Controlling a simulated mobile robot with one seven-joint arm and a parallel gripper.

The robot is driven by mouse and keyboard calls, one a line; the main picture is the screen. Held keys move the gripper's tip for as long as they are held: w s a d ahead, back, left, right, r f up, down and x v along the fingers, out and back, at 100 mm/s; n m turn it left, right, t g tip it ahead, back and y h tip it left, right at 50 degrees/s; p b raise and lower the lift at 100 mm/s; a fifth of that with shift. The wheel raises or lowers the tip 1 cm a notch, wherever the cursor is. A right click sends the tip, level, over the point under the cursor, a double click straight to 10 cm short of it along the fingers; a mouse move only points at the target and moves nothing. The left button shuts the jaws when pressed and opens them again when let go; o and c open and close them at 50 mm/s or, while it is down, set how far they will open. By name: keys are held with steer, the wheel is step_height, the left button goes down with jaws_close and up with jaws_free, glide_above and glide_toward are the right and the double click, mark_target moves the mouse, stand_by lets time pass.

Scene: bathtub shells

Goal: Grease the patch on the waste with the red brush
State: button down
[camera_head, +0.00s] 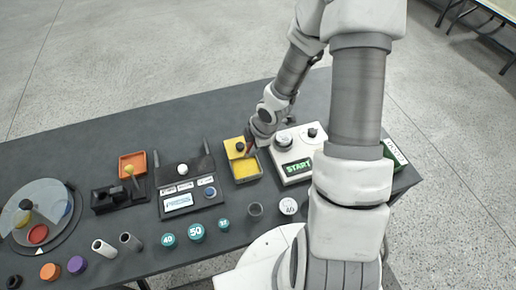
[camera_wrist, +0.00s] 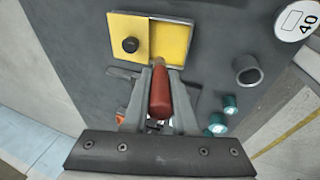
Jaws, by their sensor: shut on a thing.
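My gripper (camera_wrist: 160,88) is shut on the red brush (camera_wrist: 160,100); its red handle shows between the two fingers in the wrist view. In the head view, my gripper (camera_head: 252,146) is over the yellow tray (camera_head: 246,178), near its black knob. The tray (camera_wrist: 170,42) is directly beyond the fingers in the wrist view, with a yellow plate over its left part. I cannot tell whether the brush touches the tray; its bristles are not clear. A grey hollow cup (camera_head: 255,210) stands right of and in front of the tray. I cannot tell which part is the waste, and no patch is distinct.
A white START box (camera_head: 293,166) stands close right of the tray. A dark console (camera_head: 178,208) stands to its left, with an orange tray (camera_head: 133,157) further left. Teal caps (camera_head: 197,231) and a white 40 disc (camera_head: 288,206) line the front. A round clear turntable (camera_head: 60,193) is far left.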

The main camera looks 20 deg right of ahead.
steer(key=shift+w+a+f, duration=0.1)
steer(key=shift+w+a, duration=0.05)
steer(key=shift+w, duration=0.3)
step_height(320, 180, down, 6)
steer(key=b, duration=0.5)
steer(key=shift+b, duration=0.4)
steer(key=shift+s+f+b, duration=0.1)
steer(key=shift+f+b, duration=0.5)
stand_by(1.5)
step_height(320, 180, up, 7)
steer(key=p, duration=0.6)
steer(key=shift+r+p, duration=0.1)
steer(key=shift+p, duration=0.3)
stand_by(0.6)
